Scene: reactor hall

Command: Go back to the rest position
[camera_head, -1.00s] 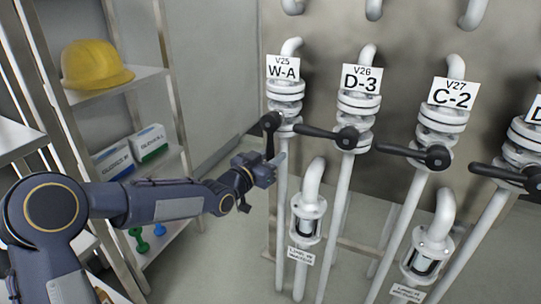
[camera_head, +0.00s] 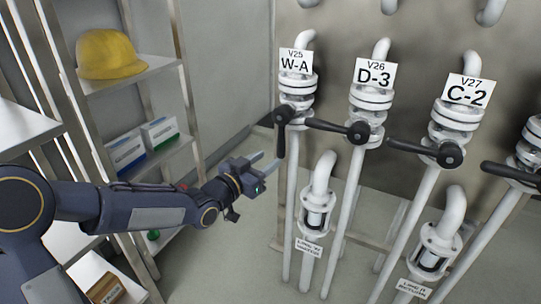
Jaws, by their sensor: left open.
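My left gripper (camera_head: 262,169) is at the end of the left arm, which comes in from the left. Its fingers are apart and hold nothing. It is in front of and to the left of the V25 W-A valve, apart from its handle (camera_head: 281,135), which hangs down along the pipe. The V26 D-3 valve handle (camera_head: 335,128) and the V27 C-2 valve handle (camera_head: 425,149) stick out to the left, roughly level. My right gripper is not in view.
A shelf unit on the left holds a yellow hard hat (camera_head: 109,55), glove boxes (camera_head: 126,150) and a small carton (camera_head: 105,289). Sight-glass pipes (camera_head: 317,207) stand in front of the valve pipes. Floor (camera_head: 225,265) between shelf and pipes is clear.

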